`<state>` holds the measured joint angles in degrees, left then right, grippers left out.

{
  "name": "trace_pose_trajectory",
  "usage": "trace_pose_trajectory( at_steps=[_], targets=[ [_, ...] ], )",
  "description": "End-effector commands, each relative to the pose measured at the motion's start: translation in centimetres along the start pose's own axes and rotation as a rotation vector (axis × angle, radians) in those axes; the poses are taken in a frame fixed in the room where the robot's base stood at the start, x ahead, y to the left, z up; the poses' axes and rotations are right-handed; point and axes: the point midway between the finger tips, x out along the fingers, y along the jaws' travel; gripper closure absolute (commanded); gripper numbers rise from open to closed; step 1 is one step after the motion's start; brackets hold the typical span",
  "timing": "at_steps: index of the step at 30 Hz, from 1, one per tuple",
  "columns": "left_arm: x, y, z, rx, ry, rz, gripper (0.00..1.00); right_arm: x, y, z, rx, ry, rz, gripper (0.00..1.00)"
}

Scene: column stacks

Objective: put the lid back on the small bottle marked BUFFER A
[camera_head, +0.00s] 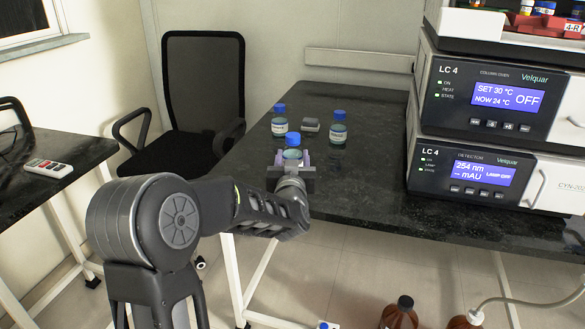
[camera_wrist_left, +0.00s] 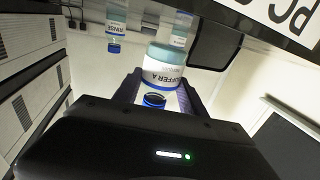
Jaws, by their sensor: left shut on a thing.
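The small BUFFER A bottle (camera_wrist_left: 163,72) has a white label and is clasped between the fingers of my left gripper (camera_wrist_left: 158,88). In the head view this bottle (camera_head: 292,154) shows blue-green glass near the left edge of the dark bench. A blue lid (camera_head: 293,139) is at its top, above the fingers of my left gripper (camera_head: 292,159). The lid also shows in the wrist view (camera_wrist_left: 154,100); I cannot tell whether it is fully seated. Whether the bottle touches the bench is hidden by my gripper. My right gripper is not in view.
Two similar blue-lidded bottles stand farther back, one at the left (camera_head: 279,127) and one at the right (camera_head: 338,129). A small grey block (camera_head: 311,125) lies between them. Two stacked LC 4 instruments (camera_head: 487,95) stand right. The middle of the bench (camera_head: 365,175) is clear.

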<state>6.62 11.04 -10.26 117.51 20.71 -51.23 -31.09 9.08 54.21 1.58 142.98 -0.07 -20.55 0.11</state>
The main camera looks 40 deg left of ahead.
Motion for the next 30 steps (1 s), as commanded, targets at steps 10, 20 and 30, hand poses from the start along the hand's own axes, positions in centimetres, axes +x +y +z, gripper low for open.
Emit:
trace_pose_trajectory(
  at_steps=[10, 20, 30],
  targets=[
    [0.0, 0.0, 2.0, 0.0, 0.002, 0.0, 1.0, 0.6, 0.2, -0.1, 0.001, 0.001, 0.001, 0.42],
    [0.0, 0.0, 2.4, 0.0, 0.0, 0.0, 0.43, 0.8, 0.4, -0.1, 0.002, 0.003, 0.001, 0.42],
    [0.0, 0.0, 2.4, 0.0, 0.0, 0.0, 0.29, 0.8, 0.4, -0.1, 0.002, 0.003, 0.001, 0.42]
  ],
)
